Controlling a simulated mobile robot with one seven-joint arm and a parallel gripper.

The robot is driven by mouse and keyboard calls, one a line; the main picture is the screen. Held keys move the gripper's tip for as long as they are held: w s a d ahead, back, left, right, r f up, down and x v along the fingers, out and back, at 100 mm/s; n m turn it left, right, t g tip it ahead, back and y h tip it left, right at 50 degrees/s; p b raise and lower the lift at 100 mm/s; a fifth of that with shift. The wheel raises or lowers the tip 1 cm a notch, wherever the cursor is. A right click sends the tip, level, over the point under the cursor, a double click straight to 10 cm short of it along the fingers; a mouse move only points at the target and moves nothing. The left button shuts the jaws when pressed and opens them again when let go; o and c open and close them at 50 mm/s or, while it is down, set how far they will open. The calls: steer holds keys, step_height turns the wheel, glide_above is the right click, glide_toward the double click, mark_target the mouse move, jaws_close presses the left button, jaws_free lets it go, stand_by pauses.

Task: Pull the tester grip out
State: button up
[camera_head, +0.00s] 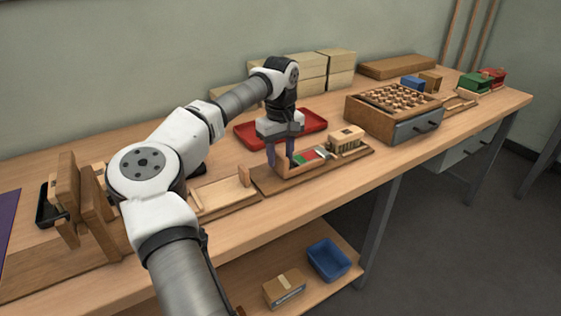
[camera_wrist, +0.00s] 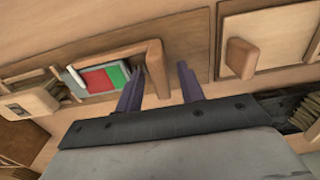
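The tester is a low wooden board (camera_head: 266,186) on the bench with a red and green scale (camera_head: 307,157), which also shows in the wrist view (camera_wrist: 104,78). A wooden upright (camera_wrist: 157,68), apparently the tester grip, stands at the scale's near end. My gripper (camera_head: 279,163) points down over this end. In the wrist view its two dark purple fingers (camera_wrist: 162,85) are apart, one on each side of the upright, with a small gap showing beside it. A wooden brush block with bristles (camera_head: 346,138) sits at the tester's other end.
A pale wooden plate (camera_head: 222,196) with a small upright knob (camera_head: 244,175) lies just left of the tester. A red tray (camera_head: 247,136) is behind. A wooden drawer box (camera_head: 368,122) stands to the right. The bench's front edge is close.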

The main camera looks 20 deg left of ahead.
steer(key=shift+f, duration=1.1)
jaws_close()
steer(key=shift+s, duration=0.1)
